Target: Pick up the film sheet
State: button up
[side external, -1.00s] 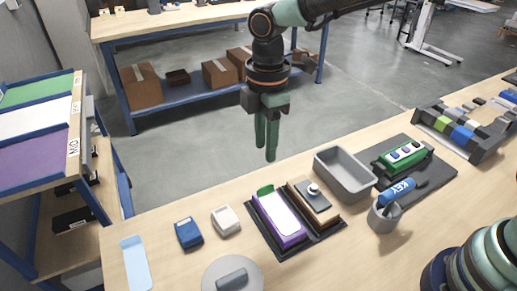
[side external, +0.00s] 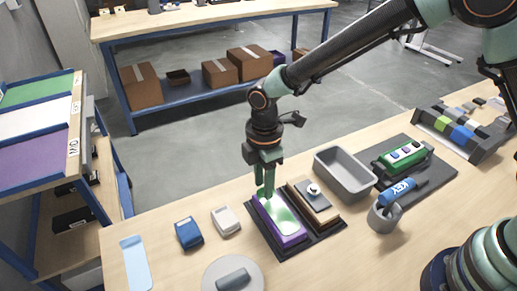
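A purple block (side external: 290,238) sits in the left half of a black tray (side external: 318,242) on the bench. A pale, glossy sheet with green patches (side external: 281,218) lies on its top; it looks like the film sheet. My gripper (side external: 264,193) points down at the far end of this block, its green fingertips at or just above the sheet's edge. The fingers look close together, and I cannot tell whether they touch or grip the sheet. They hide the green tab there.
A grey bin (side external: 345,174) and a cup with a blue key-labelled tool (side external: 397,191) are further right. Blue (side external: 188,233) and white (side external: 226,220) small boxes and a light blue strip (side external: 135,263) lie left.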

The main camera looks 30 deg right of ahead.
jog(key=shift+f, duration=0.4)
jog(key=shift+c, duration=0.3)
grip_shut()
jog(key=shift+r, duration=0.1)
notch_tip(320, 180, up, 27)
dwell(1.3)
